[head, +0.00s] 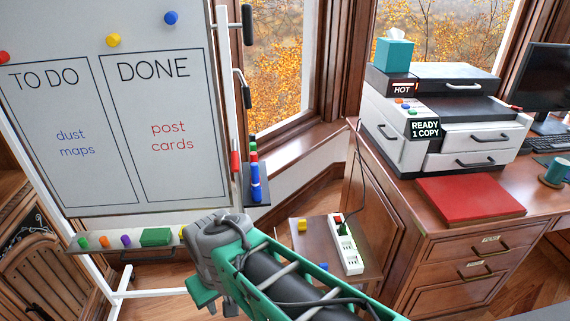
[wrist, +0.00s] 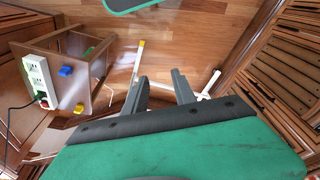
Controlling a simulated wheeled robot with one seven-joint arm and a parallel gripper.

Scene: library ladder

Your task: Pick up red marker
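A red marker (head: 235,161) stands upright at the right edge of the whiteboard (head: 110,190) in the head view. Just right of it is a dark holder (head: 258,196) with a large blue marker (head: 256,180) and other blue, green and red pieces. My gripper (wrist: 162,85) shows in the wrist view with its two dark fingers apart and nothing between them. In the head view my arm is in front of and below the board, and the fingertips are hard to make out. The red marker is not visible in the wrist view.
The board's tray (head: 218,216) holds several coloured pieces and a green eraser (head: 156,236). A small side table (head: 312,254) with a white power strip (head: 347,245) stands right of my arm. A wooden desk (head: 395,185) with a printer (head: 450,120) is at the right.

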